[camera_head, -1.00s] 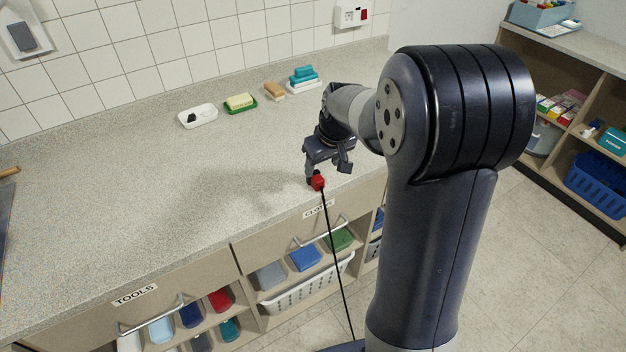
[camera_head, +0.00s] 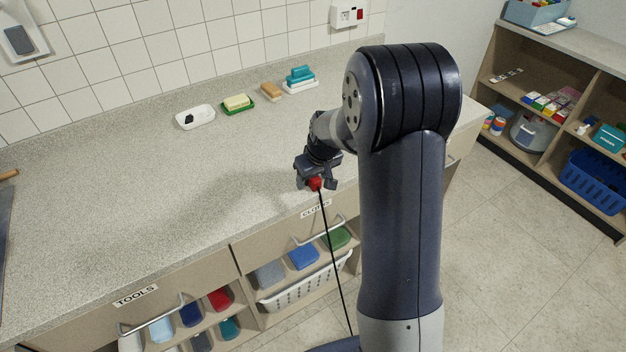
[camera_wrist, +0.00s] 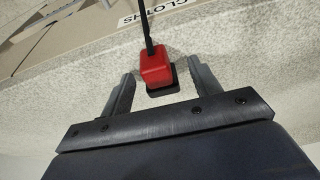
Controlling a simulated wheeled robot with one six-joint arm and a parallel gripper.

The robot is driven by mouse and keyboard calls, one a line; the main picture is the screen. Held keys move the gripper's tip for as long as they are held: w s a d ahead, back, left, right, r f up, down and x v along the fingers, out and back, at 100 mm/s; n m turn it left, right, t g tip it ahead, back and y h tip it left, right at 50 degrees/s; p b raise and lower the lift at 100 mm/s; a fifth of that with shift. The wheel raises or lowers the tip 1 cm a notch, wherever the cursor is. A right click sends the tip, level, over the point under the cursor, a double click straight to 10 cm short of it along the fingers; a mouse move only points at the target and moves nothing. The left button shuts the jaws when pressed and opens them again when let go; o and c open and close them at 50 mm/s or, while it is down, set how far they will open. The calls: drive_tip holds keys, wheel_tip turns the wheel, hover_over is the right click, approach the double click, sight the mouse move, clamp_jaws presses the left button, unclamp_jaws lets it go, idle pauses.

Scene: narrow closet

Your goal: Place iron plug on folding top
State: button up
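The iron plug (camera_head: 315,184) is a small red block with a black cord, at the front edge of the speckled counter (camera_head: 120,200) above the CLOTHS drawer. The cord hangs down past the drawers. My gripper (camera_head: 316,181) is low over the edge at the plug. In the wrist view, the plug (camera_wrist: 155,68) lies between the spread fingertips of my gripper (camera_wrist: 162,82). A dark part sits behind the plug. I cannot tell which surface is the folding top; nothing is labelled so.
White (camera_head: 196,117), green (camera_head: 238,105) and other soap dishes stand at the counter's back. A wall socket (camera_head: 348,14) is above. Open shelves (camera_head: 565,60) stand at right. The counter's left and middle are mostly clear.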

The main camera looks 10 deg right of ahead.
drive_tip(key=c, duration=1.1)
drive_tip(key=shift+r, duration=0.15)
